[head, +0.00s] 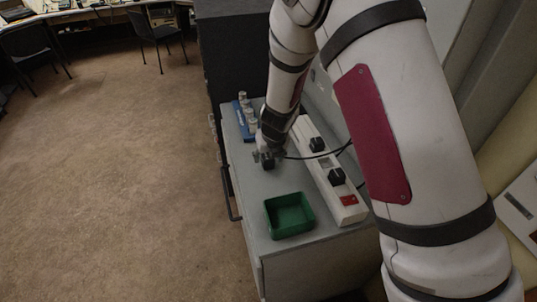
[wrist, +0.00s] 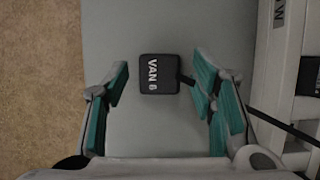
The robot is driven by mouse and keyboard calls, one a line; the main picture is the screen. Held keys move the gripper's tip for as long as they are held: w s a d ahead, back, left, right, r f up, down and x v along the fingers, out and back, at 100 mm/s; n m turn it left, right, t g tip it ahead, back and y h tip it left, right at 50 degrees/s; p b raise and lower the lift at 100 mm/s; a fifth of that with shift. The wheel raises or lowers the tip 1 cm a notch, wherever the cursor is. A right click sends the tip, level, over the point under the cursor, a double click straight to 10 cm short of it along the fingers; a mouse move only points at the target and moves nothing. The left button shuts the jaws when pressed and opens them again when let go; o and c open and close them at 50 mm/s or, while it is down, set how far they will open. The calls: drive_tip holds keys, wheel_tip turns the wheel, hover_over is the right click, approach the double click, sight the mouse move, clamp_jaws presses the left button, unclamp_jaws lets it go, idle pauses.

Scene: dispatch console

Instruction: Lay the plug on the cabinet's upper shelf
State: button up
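The black plug (wrist: 159,73), labelled VAN 6, lies on the grey surface; its cable leaves to the right, past the right finger. In the head view the plug (head: 268,163) is a small dark block below my gripper. My gripper (wrist: 160,80) points down and is open, with one teal-padded finger on each side of the plug and a gap on both sides. In the head view my gripper (head: 266,154) is over the grey cabinet top (head: 243,185). I cannot make out an upper shelf in either view.
A white power strip (head: 318,165) with black plugs and a red switch lies to the right. A green tray (head: 289,216) stands nearer the front. A blue holder (head: 242,119) with pale cylinders is behind. A dark cabinet (head: 230,60) stands at the back.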

drive_tip(key=shift+s+r, duration=0.1)
drive_tip(key=shift+r, duration=0.4)
drive_tip(key=s+d+r+n+y+p, duration=0.15)
drive_tip(key=s+r+n, duration=0.35)
drive_tip(key=r, duration=0.5)
drive_tip(key=s+d+r+n+y, duration=0.15)
drive_tip(key=s+r+n, duration=0.35)
drive_tip(key=r, duration=0.6)
drive_tip(key=s+d+r+n+h, duration=0.1)
drive_tip(key=s+d+r+n, duration=0.2)
drive_tip(key=s+n, duration=0.4)
drive_tip(key=s+d+r+n+h, duration=0.1)
drive_tip(key=s+d+r+n, duration=0.3)
drive_tip(key=s+n, duration=0.4)
drive_tip(key=s+d+r+n+t+h, duration=0.1)
drive_tip(key=s+d+r+n, duration=0.3)
drive_tip(key=s+n, duration=0.4)
drive_tip(key=shift+s+r+n+h, duration=0.25)
drive_tip(key=shift+r+n+h, duration=0.05)
drive_tip(key=shift+r+h, duration=0.15)
drive_tip(key=shift+d, duration=0.1)
